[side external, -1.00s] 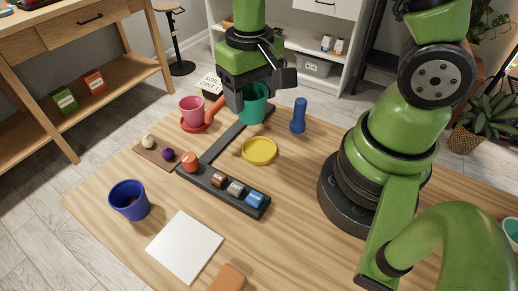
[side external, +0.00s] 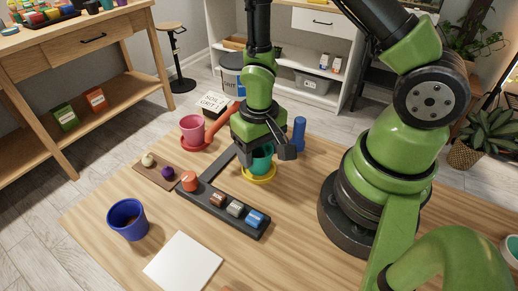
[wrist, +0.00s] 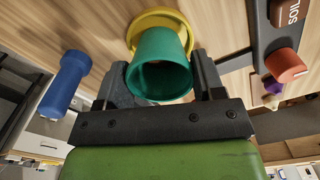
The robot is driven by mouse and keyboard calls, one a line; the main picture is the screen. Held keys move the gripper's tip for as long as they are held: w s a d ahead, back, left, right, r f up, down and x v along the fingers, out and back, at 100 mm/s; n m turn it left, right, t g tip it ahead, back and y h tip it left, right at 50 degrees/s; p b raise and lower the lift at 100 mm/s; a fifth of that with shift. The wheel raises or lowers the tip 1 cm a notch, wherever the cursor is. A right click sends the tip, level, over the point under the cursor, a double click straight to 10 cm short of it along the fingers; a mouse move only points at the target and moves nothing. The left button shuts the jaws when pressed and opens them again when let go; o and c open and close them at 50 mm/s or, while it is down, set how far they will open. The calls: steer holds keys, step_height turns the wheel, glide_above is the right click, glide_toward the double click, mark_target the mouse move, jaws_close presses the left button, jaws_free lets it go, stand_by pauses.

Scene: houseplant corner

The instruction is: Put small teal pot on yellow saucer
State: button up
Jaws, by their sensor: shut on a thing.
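The small teal pot (side external: 261,160) is between the fingers of my gripper (side external: 263,155), which is shut on it. In the wrist view the teal pot (wrist: 160,62) shows its open mouth between both fingers (wrist: 160,85). The yellow saucer (side external: 259,178) lies on the table directly under the pot, and part of it is hidden by the pot. In the wrist view the yellow saucer (wrist: 158,14) shows behind the pot's base. I cannot tell whether the pot's base touches the saucer.
A dark rack (side external: 204,197) with several small blocks lies left of the saucer. A blue bottle (side external: 299,134) stands to the right. A pink pot (side external: 192,128) on a red saucer, a blue pot (side external: 127,219) and a white sheet (side external: 183,264) are also on the table.

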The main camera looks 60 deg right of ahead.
steer(key=shift+f, duration=0.2)
steer(key=o, duration=0.5)
steer(key=shift+f, duration=0.1)
steer(key=o, duration=0.4)
steer(key=shift+r, duration=0.2)
step_height(320, 180, up, 12)
steer(key=r, duration=0.1)
step_height(320, 180, up, 9)
steer(key=t, duration=0.4)
glide_above(259, 153)
steer(key=s, duration=0.3)
steer(key=shift+s+a+r+n+t+y, duration=0.1)
steer(key=shift+s+a+r+t+y, duration=0.35)
steer(key=shift+s+r, duration=0.45)
steer(key=shift+s+a+r+n+t+y, duration=0.1)
steer(key=shift+s+a+r+t+y, duration=0.1)
steer(key=shift+s+r+t, duration=0.6)
steer(key=shift+s+a+r+n+t+y, duration=0.1)
steer(key=shift+s+a+r+t+y, duration=0.25)
steer(key=shift+s+r, duration=0.7)
